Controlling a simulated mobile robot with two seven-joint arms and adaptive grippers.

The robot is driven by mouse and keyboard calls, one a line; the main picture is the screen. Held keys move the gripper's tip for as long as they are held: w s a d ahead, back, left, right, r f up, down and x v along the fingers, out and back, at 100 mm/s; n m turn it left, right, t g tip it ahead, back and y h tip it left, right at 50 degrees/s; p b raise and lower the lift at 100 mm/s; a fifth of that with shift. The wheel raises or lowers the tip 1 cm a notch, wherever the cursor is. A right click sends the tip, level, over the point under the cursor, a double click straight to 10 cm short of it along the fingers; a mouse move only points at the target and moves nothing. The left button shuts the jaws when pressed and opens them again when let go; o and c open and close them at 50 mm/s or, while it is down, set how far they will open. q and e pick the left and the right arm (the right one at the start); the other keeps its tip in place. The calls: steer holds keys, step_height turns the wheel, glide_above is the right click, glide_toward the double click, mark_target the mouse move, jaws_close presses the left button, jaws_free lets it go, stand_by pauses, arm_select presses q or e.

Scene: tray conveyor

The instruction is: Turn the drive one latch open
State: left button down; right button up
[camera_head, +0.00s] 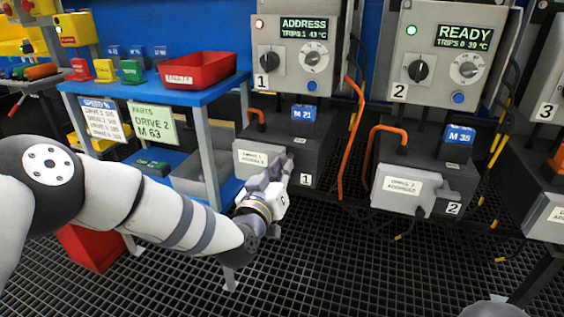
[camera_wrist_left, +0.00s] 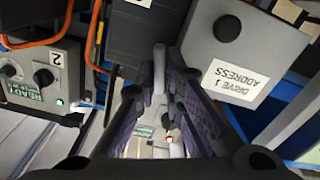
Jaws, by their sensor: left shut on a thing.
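Drive one (camera_head: 307,158) is a dark box with a "1" label, below control panel 1. Its pale cover labelled "DRIVE 1 ADDRESS" (camera_head: 252,160) faces me and looks closed; the cover also shows in the left wrist view (camera_wrist_left: 238,52). My left gripper (camera_head: 284,168) is at the right end of this cover. In the left wrist view its fingers (camera_wrist_left: 160,85) are closed around the grey latch (camera_wrist_left: 159,62), which stands between the fingertips beside the cover. In the head view the gripper mostly hides the latch. My right gripper is not in view.
Panel 1 (camera_head: 290,75) reads ADDRESS with a red lamp; panel 2 (camera_head: 416,77) reads READY with a green lamp. Drive two (camera_head: 449,170) stands to the right. A blue table (camera_head: 215,92) with a red bin (camera_head: 198,70) is at the left. Orange cables (camera_head: 349,140) hang between the drives.

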arm_select(q)
steer(key=shift+r+m+p, duration=0.1)
steer(key=shift+m+p, duration=0.75)
steer(key=shift+m, duration=0.95)
steer(key=c, duration=1.7)
jaws_free()
steer(key=v, duration=1.2)
